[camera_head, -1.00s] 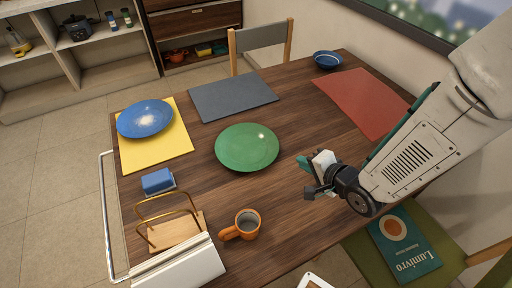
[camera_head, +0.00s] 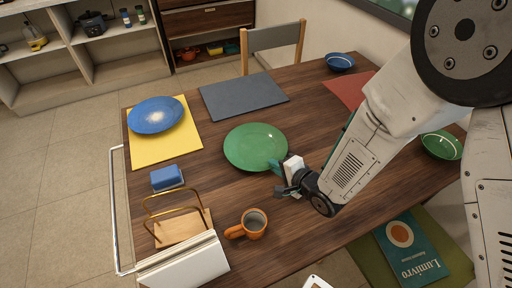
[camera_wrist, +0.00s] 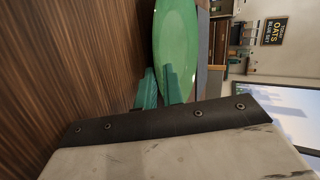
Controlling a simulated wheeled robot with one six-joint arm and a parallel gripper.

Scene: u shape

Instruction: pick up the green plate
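The green plate (camera_head: 256,146) lies on the wooden table near its middle, right of the yellow mat. My gripper (camera_head: 279,177) is at the plate's lower right rim in the head view, with its fingers apart. In the wrist view the plate (camera_wrist: 174,40) shows edge-on ahead of the two teal fingers (camera_wrist: 160,88), its near rim at the gap between them. I cannot tell whether the fingers touch the rim. The plate looks flat on the table.
A blue plate (camera_head: 156,114) lies on a yellow mat (camera_head: 150,152). A blue butter dish (camera_head: 167,178), wooden rack (camera_head: 182,228) and orange mug (camera_head: 250,224) stand in front. A grey mat (camera_head: 243,95) lies behind. A green bowl (camera_head: 441,146) is at right, partly hidden by my arm.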

